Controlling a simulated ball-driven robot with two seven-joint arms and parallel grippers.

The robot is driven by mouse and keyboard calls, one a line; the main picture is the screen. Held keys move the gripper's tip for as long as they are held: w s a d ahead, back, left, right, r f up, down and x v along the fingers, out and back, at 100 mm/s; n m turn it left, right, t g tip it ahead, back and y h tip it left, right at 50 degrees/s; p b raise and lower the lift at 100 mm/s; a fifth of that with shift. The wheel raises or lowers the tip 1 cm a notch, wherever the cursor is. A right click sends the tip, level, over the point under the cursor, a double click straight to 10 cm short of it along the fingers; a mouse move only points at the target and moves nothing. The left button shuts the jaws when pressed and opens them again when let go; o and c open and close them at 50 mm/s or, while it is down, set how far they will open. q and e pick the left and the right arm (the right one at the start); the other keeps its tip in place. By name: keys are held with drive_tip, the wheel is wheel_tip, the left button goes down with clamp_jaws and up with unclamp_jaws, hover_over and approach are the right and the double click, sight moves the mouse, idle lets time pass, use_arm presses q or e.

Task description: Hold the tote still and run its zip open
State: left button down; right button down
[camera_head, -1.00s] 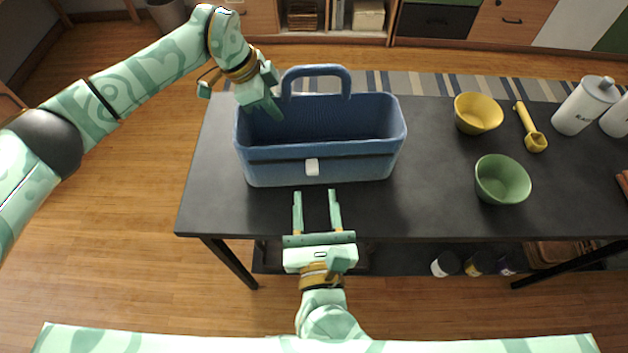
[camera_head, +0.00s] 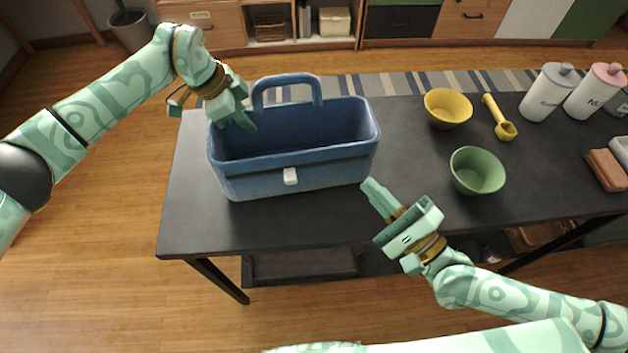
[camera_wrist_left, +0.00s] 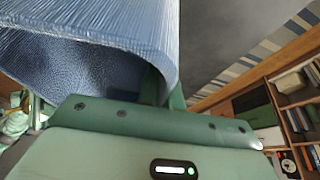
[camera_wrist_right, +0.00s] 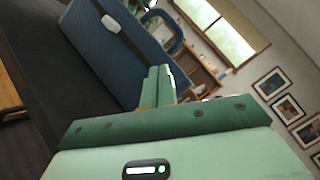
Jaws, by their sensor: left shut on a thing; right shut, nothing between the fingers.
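The blue tote (camera_head: 300,172) stands upright on the dark table, its top gaping and its handle (camera_head: 254,98) raised at the back. A white tab (camera_head: 290,176) sits on the middle of its front; it also shows in the right wrist view (camera_wrist_right: 110,23). My left gripper (camera_head: 246,122) is shut on the tote's left end wall, which fills much of the left wrist view (camera_wrist_left: 95,28). My right gripper (camera_head: 368,184) is shut and empty, in front of the tote's right front corner. Its closed fingers (camera_wrist_right: 159,80) show in the right wrist view, apart from the tab.
A green bowl (camera_head: 477,171), yellow bowl (camera_head: 447,108) and yellow scoop (camera_head: 499,117) lie right of the tote. Canisters (camera_head: 548,92) and a brown block (camera_head: 606,170) are further right. The table's front (camera_head: 300,228) is clear.

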drive_tip(key=s+d+n+g+y, duration=0.1)
drive_tip(key=d+n+g+y, duration=0.1)
drive_tip(key=n+g, duration=0.3)
drive_tip(key=n, duration=0.4)
approach(295, 169)
drive_tip(key=x, duration=0.5)
drive_tip(key=shift+w+d+f, duration=0.15)
drive_tip(key=shift+f, duration=0.25)
drive_tip(key=shift+a, duration=0.45)
drive_tip(key=a, duration=0.6)
drive_tip(key=s+a, duration=0.1)
drive_tip(key=a, duration=0.2)
